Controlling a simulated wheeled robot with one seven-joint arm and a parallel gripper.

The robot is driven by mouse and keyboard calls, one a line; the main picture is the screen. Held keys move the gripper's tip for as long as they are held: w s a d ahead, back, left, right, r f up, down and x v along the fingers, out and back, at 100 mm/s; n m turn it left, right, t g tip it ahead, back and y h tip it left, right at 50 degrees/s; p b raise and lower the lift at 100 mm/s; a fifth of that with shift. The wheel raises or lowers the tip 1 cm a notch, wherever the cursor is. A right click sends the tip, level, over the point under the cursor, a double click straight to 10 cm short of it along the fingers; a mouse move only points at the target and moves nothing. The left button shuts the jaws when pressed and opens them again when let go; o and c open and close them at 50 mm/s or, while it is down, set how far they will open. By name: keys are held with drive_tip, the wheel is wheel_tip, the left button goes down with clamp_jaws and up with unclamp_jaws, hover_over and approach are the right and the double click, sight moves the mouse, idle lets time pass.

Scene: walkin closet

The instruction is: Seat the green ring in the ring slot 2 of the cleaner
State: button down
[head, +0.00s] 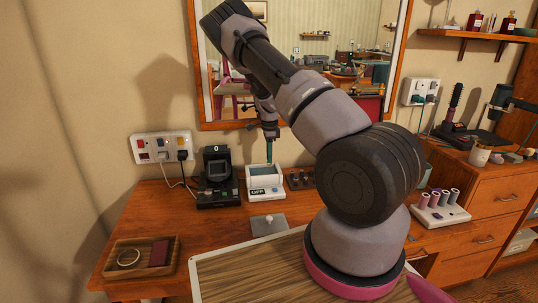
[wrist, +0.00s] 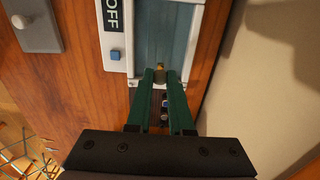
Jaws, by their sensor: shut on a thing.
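The cleaner (head: 281,194) is a white box with an OFF label and an open blue-grey basin, standing on the wooden counter. In the wrist view the cleaner (wrist: 114,62) is at the top, its basin (wrist: 165,30) just ahead of the fingertips. My gripper (head: 269,161) points down at the basin. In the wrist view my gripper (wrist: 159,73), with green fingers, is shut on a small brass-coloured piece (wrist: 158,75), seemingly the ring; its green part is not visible. The fingertips are over the basin's near edge. Ring slot 2 cannot be made out.
A grey lid with a knob (head: 268,223) lies in front of the cleaner. A dark block (head: 300,180) stands right of it, a black device (head: 217,178) left. A wooden tray (head: 142,257) is at left. The mirror (head: 300,60) and wall are close behind.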

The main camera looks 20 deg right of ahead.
drive_tip(key=shift+f, duration=2.1)
drive_tip(key=shift+f, duration=1.1)
idle(1.3)
drive_tip(key=c, duration=0.7)
unclamp_jaws()
drive_tip(key=shift+c, duration=0.2)
drive_tip(key=shift+r, duration=0.1)
wheel_tip(320, 180, up, 11)
drive_tip(key=shift+f, duration=0.2)
